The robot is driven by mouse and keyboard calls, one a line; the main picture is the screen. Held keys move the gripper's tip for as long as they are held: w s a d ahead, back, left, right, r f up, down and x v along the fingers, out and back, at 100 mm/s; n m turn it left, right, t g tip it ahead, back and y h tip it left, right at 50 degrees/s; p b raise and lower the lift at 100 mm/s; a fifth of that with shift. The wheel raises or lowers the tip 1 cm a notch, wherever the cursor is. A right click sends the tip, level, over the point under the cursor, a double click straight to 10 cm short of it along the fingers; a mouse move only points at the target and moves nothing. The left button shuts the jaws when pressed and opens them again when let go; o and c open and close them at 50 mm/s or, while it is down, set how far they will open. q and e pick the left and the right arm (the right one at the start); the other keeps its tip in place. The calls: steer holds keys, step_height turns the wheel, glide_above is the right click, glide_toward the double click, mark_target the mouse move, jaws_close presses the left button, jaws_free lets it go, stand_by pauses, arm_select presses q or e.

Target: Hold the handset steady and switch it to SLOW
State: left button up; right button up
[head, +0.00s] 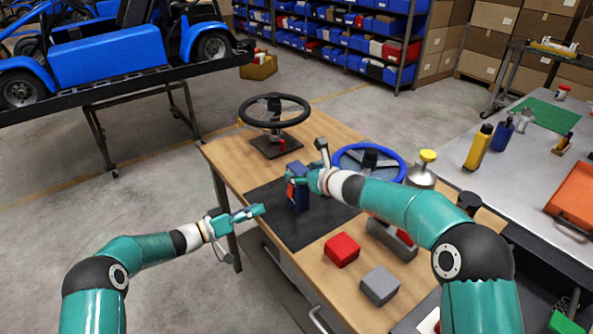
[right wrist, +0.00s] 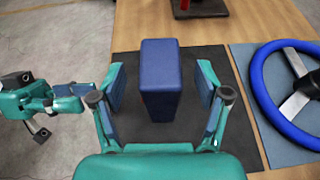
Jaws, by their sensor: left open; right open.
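The handset (head: 299,199) is a dark blue upright block standing on a black mat (head: 322,222). A small orange-red patch shows near its left side in the head view; the switch's position cannot be made out. My right gripper (head: 303,177) is above and around the handset's upper part. In the right wrist view, the handset (right wrist: 159,85) stands between the two open fingers, with a gap on each side. My left gripper (head: 247,214) is open and empty, left of the handset and apart from it, near the table's left edge. It also shows in the right wrist view (right wrist: 72,102).
On the wooden table (head: 235,168), a black steering wheel (head: 274,108) on a stand is behind the mat. A blue wheel (head: 350,150) lies to the right. A red block (head: 342,249) and a grey block (head: 379,285) sit in front. A metal can (head: 421,176) is at right.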

steer(key=shift+x, duration=1.4)
steer(key=shift+c, duration=0.3)
